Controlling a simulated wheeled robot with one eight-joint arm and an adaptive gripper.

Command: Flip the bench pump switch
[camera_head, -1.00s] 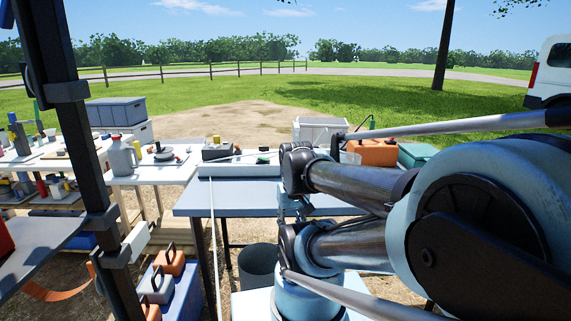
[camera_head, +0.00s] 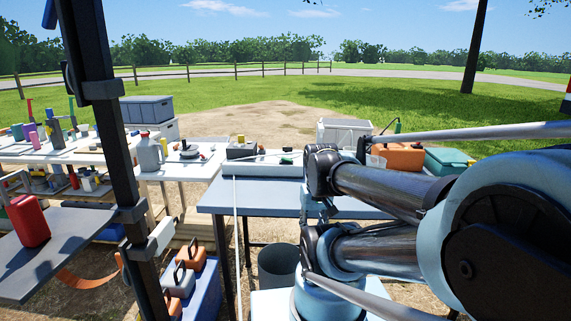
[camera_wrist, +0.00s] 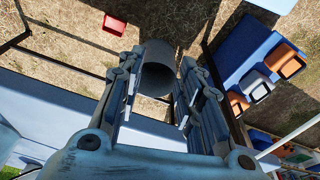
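I cannot make out the bench pump switch for certain. A grey bucket (camera_wrist: 158,70) shows past the fingertips, standing on the ground below. In the head view my gripper cannot be made out; my arm covers part of the bench.
A blue-grey table (camera_head: 265,196) stands in front, with the bucket (camera_head: 278,264) beneath it. A dark post (camera_head: 108,150) rises at left beside a shelf holding a red container (camera_head: 29,220). An orange case (camera_head: 400,156) and a teal case (camera_head: 446,160) sit at right.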

